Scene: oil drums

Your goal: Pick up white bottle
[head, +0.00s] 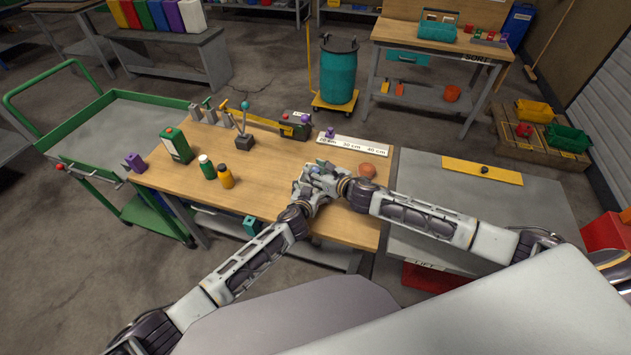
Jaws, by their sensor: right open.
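I cannot make out a white bottle on the wooden workbench (265,198). A green bottle with a white cap (207,168) and an orange bottle with a dark cap (226,177) stand upright on its left part. My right gripper (314,173) is open above the bench's right part. My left gripper (304,190) is right beside it, and the two overlap in the picture. The left one's fingers are too small and covered to read. The grippers hide part of the bench top.
A green can (176,145) and a purple block (135,162) are at the bench's left. A black lever device (243,141), a toolbox (296,125) and a white ruler board (352,143) line the back. A reddish-brown round object (367,170) lies right of my grippers. The bench's front middle is clear.

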